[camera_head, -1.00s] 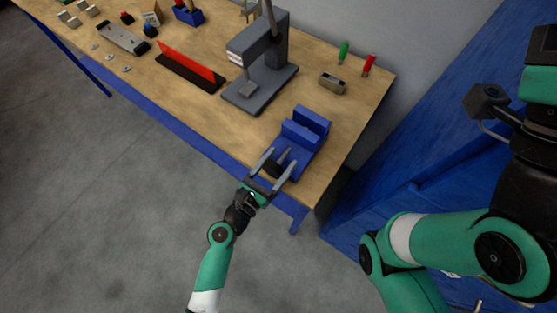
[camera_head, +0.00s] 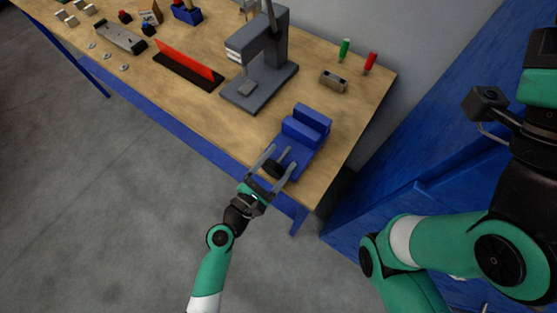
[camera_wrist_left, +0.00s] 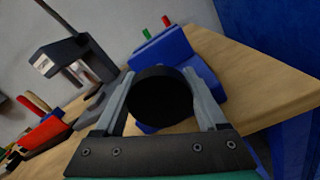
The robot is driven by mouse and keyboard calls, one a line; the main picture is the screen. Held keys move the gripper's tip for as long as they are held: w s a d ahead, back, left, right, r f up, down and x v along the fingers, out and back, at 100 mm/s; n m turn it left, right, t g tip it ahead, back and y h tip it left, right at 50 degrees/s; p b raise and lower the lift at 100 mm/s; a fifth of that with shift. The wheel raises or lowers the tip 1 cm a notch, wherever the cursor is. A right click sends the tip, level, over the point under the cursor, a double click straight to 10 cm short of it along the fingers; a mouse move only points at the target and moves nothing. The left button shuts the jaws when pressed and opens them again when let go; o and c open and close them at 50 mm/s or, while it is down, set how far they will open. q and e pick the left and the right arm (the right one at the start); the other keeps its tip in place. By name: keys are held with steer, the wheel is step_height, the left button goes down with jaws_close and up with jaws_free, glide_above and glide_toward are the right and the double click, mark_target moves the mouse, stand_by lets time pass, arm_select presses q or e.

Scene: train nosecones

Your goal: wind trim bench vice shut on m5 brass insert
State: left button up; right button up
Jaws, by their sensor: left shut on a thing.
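The blue bench vice (camera_head: 303,130) stands at the near right corner of the workbench, with two upright jaw blocks. Its round black handle (camera_wrist_left: 160,95) faces my left wrist camera, and shows small and dark in the head view (camera_head: 272,169). My left gripper (camera_head: 283,158) is shut on this handle, one grey finger on each side, as the left wrist view (camera_wrist_left: 160,88) also shows. In that view the handle covers part of the vice. I cannot make out a brass insert; the jaw gap is too small to read. My right gripper is out of view.
A grey press (camera_head: 262,65) stands behind the vice to the left. A small grey block (camera_head: 333,81), a green item (camera_head: 344,49) and a red item (camera_head: 370,62) are near the back edge. The bench (camera_head: 345,125) is clear right of the vice.

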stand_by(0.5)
arm_select(q)
steer(key=o, duration=1.3)
